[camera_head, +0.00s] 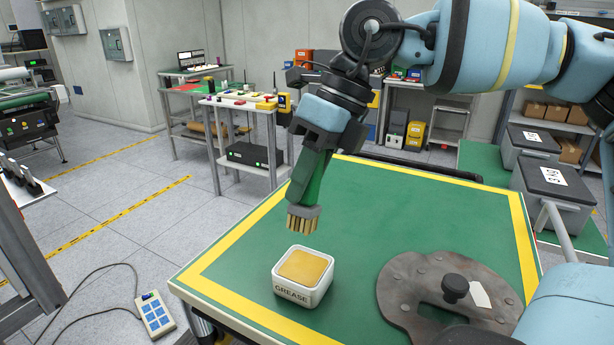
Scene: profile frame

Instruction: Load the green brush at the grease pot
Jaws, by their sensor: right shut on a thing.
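The green brush (306,190) is in my right gripper (317,140), tilted with its tan bristles (302,219) pointing down. My right gripper is shut on the brush's green handle; the fingers partly hide it. The grease pot (301,292), a white square tub marked GREASE with an open top, stands near the front left of the green table (420,225). Yellowish grease (305,266) fills it close to the rim. The bristles are above and slightly behind the pot, apart from the grease. My left gripper is not in view.
A flat, brown-grey metal plate (400,295) with a black knob (455,287) and a pale tag lies right of the pot. A yellow stripe borders the table. The table's middle is clear. Dark bins (550,185) stand beyond its right edge.

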